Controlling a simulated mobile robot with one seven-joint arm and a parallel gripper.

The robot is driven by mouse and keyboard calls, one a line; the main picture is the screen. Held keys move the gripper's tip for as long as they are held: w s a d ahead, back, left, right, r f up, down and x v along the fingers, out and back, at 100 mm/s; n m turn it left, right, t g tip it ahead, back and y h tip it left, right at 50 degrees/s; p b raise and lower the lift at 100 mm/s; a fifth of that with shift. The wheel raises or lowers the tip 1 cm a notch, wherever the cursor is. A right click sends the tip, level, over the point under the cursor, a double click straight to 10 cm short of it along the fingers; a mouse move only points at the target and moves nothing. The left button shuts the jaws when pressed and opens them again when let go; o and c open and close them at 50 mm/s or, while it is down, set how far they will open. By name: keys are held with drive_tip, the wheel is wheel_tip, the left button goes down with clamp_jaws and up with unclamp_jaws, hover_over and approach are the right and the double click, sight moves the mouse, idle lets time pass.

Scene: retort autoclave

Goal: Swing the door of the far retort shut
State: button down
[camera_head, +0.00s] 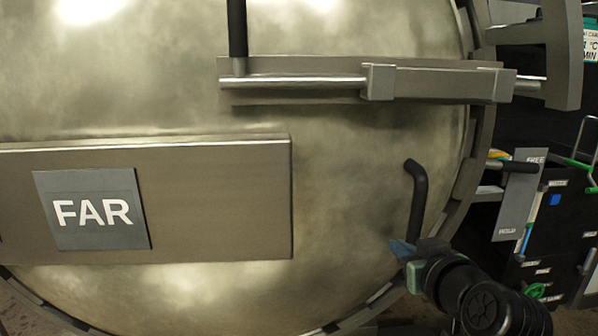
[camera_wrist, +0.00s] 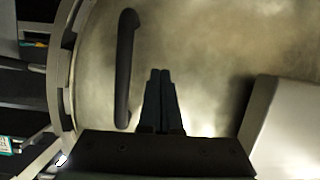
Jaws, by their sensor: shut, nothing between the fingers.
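The far retort's door (camera_head: 340,190) is a large round, brassy metal disc that fills most of the head view, with a grey FAR label (camera_head: 92,208) on a flat plate. A black bar handle (camera_head: 417,195) stands on the door's lower right; it also shows in the wrist view (camera_wrist: 125,70). My gripper (camera_head: 402,250) is just below the handle in the head view. In the wrist view my gripper (camera_wrist: 160,75) has its fingers together and empty, pointing at the door face beside the handle. I cannot tell whether the fingertips touch the door.
A horizontal locking bar (camera_head: 300,84) with a black lever (camera_head: 237,30) crosses the door's upper part. A bracket (camera_head: 560,50) stands at the rim's upper right. A grey sign plate (camera_head: 517,195) and dark cabinet (camera_head: 550,225) lie right of the door.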

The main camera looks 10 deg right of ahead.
drive_tip(key=s+a+r+t, duration=0.1)
drive_tip(key=s+a+r, duration=0.1)
drive_tip(key=a, duration=0.5)
drive_tip(key=s+a+r+t, duration=0.1)
drive_tip(key=s+a+r, duration=0.1)
drive_tip(key=a, duration=0.6)
drive_tip(key=s+a+r+t, duration=0.1)
drive_tip(key=s+a+r, duration=0.15)
drive_tip(key=a, duration=0.45)
drive_tip(key=s+r+t+p, duration=0.25)
drive_tip(key=s+r, duration=0.25)
drive_tip(key=r, duration=0.6)
drive_tip(key=s+r+t+p, duration=0.2)
drive_tip(key=s+r+t, duration=0.25)
drive_tip(key=r, duration=0.65)
drive_tip(key=s+r+t+p, duration=0.25)
drive_tip(key=s+r, duration=0.25)
drive_tip(key=r, duration=0.6)
wheel_tip(320, 180, up, 36)
drive_tip(key=p, duration=3.6)
drive_tip(key=shift+w+f+m+p, duration=0.15)
drive_tip(key=shift+w+m+p, duration=0.15)
drive_tip(key=shift+w+p, duration=0.1)
drive_tip(key=shift+a+t, duration=0.1)
drive_tip(key=shift+t, duration=0.15)
